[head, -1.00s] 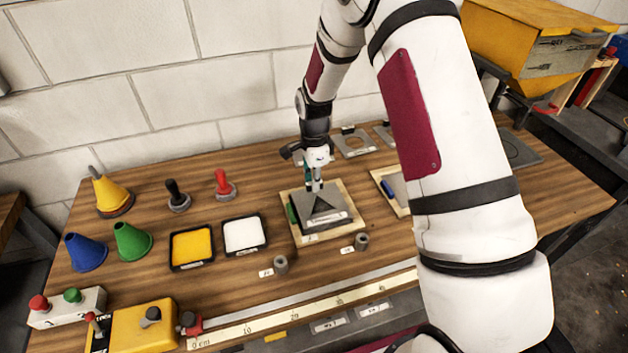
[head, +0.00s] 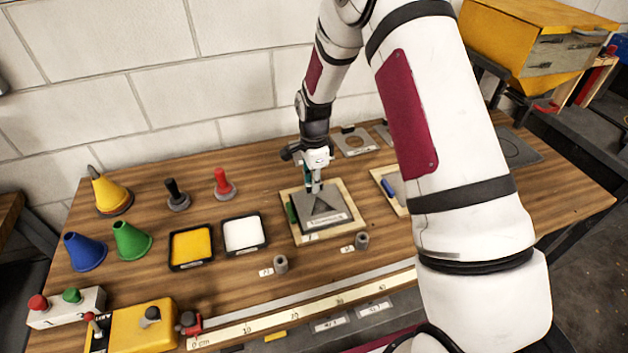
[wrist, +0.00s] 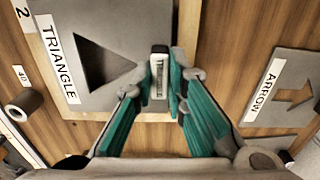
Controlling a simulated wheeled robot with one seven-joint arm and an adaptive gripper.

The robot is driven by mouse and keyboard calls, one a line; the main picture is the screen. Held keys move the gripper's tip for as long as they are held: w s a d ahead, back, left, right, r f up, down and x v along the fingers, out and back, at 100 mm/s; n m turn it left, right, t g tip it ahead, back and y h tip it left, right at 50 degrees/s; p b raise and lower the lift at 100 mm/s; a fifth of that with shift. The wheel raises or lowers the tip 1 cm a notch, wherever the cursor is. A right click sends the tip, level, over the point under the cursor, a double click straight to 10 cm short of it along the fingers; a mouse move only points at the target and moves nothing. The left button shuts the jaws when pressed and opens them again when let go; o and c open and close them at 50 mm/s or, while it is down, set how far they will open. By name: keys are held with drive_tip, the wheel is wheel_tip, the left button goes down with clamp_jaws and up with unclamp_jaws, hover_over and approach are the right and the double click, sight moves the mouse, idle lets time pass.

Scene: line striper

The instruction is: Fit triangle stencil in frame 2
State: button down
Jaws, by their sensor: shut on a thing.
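The triangle stencil (head: 336,201) is a grey plate with a triangular cut-out and a white label. It lies flat over the pale wooden frame 2 (head: 299,238), mostly inside its border; I cannot tell whether it is fully seated. In the wrist view the stencil (wrist: 62,28) reads TRIANGLE, and the frame (wrist: 22,35) shows a "2" tag. My gripper (wrist: 161,78) is shut on the stencil's small upright tab, which has a white top. In the head view my gripper (head: 314,186) is at the stencil's back edge. A green piece (head: 292,213) sits on the frame's left side.
A second wooden frame (head: 380,174) with a blue piece stands right, partly behind my arm. Paint trays (head: 191,268), cones and small grey cylinders (head: 281,264) stand left and in front.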

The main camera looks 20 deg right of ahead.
drive_tip(key=shift+f, duration=0.8)
idle(0.6)
drive_tip(key=c, duration=1.5)
unclamp_jaws()
drive_tip(key=shift+c, duration=0.2)
drive_tip(key=shift+o, duration=0.3)
drive_tip(key=shift+r+p, duration=0.35)
drive_tip(key=shift+r, duration=3.7)
